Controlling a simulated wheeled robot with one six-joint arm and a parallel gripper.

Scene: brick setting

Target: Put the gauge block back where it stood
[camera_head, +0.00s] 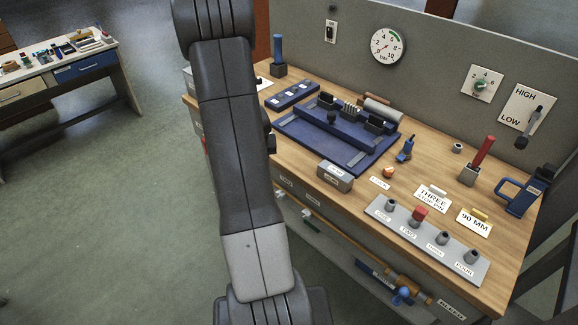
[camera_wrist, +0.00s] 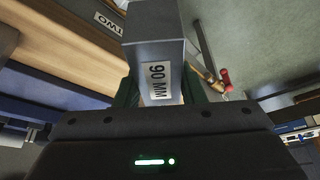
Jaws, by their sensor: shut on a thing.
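The gauge block (camera_wrist: 150,52) is a grey rectangular block with a white "90 MM" label, seen in the wrist view. My gripper (camera_wrist: 160,94) is shut on it, with a dark green finger on each side. The block's far end runs out of the top of the wrist view. In the head view I cannot make out the gripper or the held block; my arm covers the left middle. A "90 MM" card (camera_head: 474,222) lies on the right part of the wooden bench (camera_head: 309,150). No marked spot for the block is plain to me.
A blue fixture (camera_head: 357,160) fills the bench's back left. A small grey labelled block (camera_head: 335,177) stands at the front edge. A grey plate (camera_head: 411,229) carries several pegs, one red-capped. A red-handled tool (camera_head: 483,155) and blue clamp (camera_head: 524,192) stand right.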

